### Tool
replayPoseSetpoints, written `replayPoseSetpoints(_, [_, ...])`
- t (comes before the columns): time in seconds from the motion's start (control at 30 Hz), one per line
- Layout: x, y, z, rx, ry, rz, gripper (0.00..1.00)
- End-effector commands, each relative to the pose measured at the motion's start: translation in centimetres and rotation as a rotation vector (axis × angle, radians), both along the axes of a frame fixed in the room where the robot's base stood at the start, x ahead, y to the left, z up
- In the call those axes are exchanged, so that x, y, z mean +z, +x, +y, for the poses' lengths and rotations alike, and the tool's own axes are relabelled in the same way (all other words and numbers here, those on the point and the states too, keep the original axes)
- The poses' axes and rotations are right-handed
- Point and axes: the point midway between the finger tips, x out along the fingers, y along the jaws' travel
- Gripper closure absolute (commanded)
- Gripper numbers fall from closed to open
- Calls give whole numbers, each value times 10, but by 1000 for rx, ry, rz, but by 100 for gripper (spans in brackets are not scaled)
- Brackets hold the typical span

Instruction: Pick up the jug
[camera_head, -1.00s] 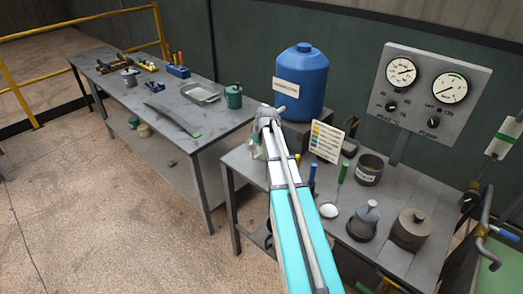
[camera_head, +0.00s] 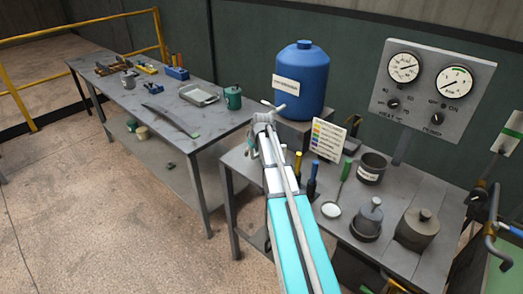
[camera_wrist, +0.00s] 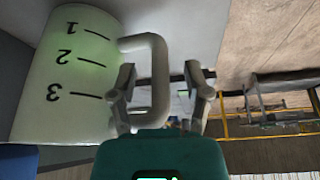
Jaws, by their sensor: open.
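The jug (camera_wrist: 68,75) is a pale, whitish-green container with dark marks 1, 2 and 3; it fills the upper left of the wrist view and appears upside down there. Its grey handle (camera_wrist: 160,75) loops toward the picture's middle. My gripper (camera_wrist: 161,90) is open, with one finger over the handle's opening and the other beyond its outer bar, so the bar appears between them. I cannot tell whether either finger touches it. In the head view my gripper (camera_head: 273,108) is at the near table's back left corner, and my arm hides most of the jug.
A blue drum (camera_head: 300,82) stands just behind my gripper. A colour chart (camera_head: 328,138), a dark pot (camera_head: 371,168), a lidded pot (camera_head: 367,220) and another round vessel (camera_head: 417,229) crowd the near table. A long bench (camera_head: 165,125) stands left, with open floor before it.

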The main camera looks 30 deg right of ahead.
Motion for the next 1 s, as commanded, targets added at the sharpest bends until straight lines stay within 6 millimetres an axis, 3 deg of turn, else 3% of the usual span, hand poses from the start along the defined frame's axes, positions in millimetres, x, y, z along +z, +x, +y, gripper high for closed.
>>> replayPoseSetpoints(0.4, [0, 0, 1, 1, 0, 0, 39])
replayPoseSetpoints(0.73, [0, 0, 1, 1, 1, 0, 100])
replayPoseSetpoints(1.0, [0, 0, 1, 2, -1, 0, 100])
